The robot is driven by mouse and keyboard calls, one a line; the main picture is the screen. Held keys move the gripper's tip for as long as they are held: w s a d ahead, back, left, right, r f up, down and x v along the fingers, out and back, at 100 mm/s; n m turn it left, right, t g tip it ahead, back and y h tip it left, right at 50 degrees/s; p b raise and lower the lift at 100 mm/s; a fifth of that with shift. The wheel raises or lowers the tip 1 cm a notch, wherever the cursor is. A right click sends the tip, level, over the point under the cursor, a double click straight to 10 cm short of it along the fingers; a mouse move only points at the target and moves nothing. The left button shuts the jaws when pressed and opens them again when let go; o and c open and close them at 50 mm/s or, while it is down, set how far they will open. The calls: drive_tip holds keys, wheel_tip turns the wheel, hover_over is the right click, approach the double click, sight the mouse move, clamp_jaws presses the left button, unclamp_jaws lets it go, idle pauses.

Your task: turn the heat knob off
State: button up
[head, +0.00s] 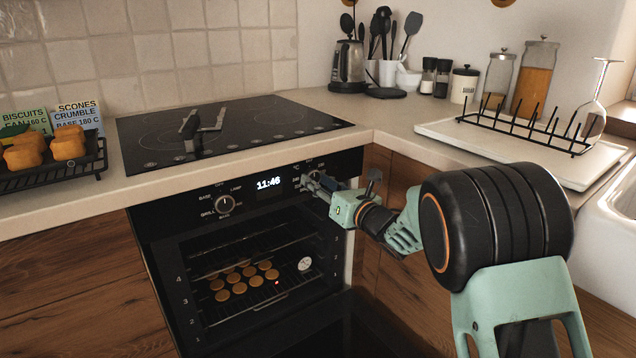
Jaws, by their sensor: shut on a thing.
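The heat knob (313,176) is on the right of the black oven panel, beside the °C markings. My gripper (315,184) reaches in from the right and is shut on this knob. The fingers cover most of the knob, so its pointer and setting cannot be read. The other knob (225,203), with BASE, LAMP and GRILL around it, is on the left of the panel, apart from my gripper. The lit display (268,183) between them reads 11:46.
The oven (175,270) holds several round biscuits (240,279) and a white dial thermometer (304,264). The black hob (250,117) lies above. A white tray with a black rack (500,147) stands at right; baked goods (68,143) sit on a rack at left.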

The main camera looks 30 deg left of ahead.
idle(0.4)
drive_tip(key=o, duration=1.2)
drive_tip(key=shift+c, duration=0.2)
drive_tip(key=shift+d, duration=0.1)
drive_tip(key=v, duration=1.2)
